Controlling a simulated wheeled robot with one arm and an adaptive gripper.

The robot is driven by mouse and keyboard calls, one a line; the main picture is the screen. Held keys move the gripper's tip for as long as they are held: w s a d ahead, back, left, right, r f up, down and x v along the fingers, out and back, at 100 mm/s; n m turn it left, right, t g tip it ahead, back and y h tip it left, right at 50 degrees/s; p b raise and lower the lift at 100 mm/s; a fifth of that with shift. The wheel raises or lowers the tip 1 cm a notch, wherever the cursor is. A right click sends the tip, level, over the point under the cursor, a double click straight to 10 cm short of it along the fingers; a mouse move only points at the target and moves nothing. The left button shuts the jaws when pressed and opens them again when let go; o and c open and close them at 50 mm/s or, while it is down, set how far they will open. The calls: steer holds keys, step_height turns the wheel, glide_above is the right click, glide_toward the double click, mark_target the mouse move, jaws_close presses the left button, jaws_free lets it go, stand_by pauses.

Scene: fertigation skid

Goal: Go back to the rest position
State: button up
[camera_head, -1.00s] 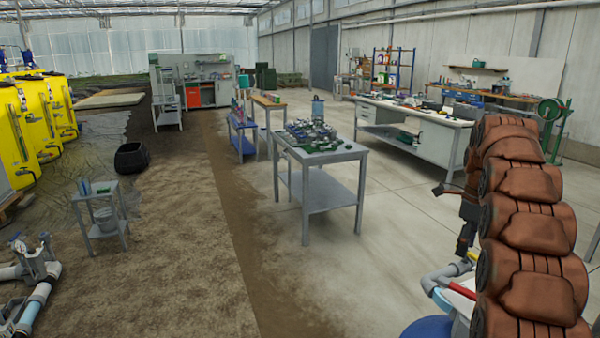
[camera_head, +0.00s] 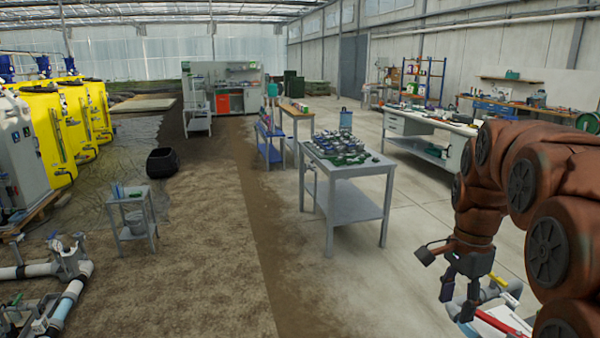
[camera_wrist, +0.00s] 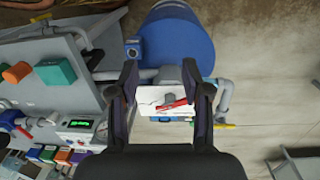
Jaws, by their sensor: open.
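My gripper (camera_head: 459,297) hangs at the lower right of the head view, at the end of my brown padded arm, pointing down. In the wrist view my gripper (camera_wrist: 160,78) has its two dark fingers apart, with nothing held between them. Beyond the fingers lies a white plate with a red-handled part (camera_wrist: 172,105) on it. The same red part (camera_head: 505,322) shows under the gripper in the head view, beside grey pipe. I cannot tell how far the fingertips are above it.
A blue round tank (camera_wrist: 178,40) and a grey panel (camera_wrist: 50,75) with boxes lie close around the gripper. A grey table (camera_head: 347,170) covered with fittings stands mid-floor. A small stand (camera_head: 137,222) and pipework (camera_head: 62,290) are at left. Concrete between the table and arm is clear.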

steer(key=s+a+f+n+p, duration=0.1)
steer(key=s+a+n, duration=0.2)
steer(key=s+n, duration=0.2)
steer(key=s+a+f+n+p, duration=0.1)
steer(key=s+a+n, duration=0.3)
steer(key=s, duration=0.8)
steer(key=s+a+f+n+g+p, duration=0.1)
steer(key=s+a+f+n+p, duration=0.1)
steer(key=s+n, duration=0.4)
steer(key=s+a+f, duration=0.1)
steer(key=s+a, duration=0.1)
steer(key=shift+s, duration=0.35)
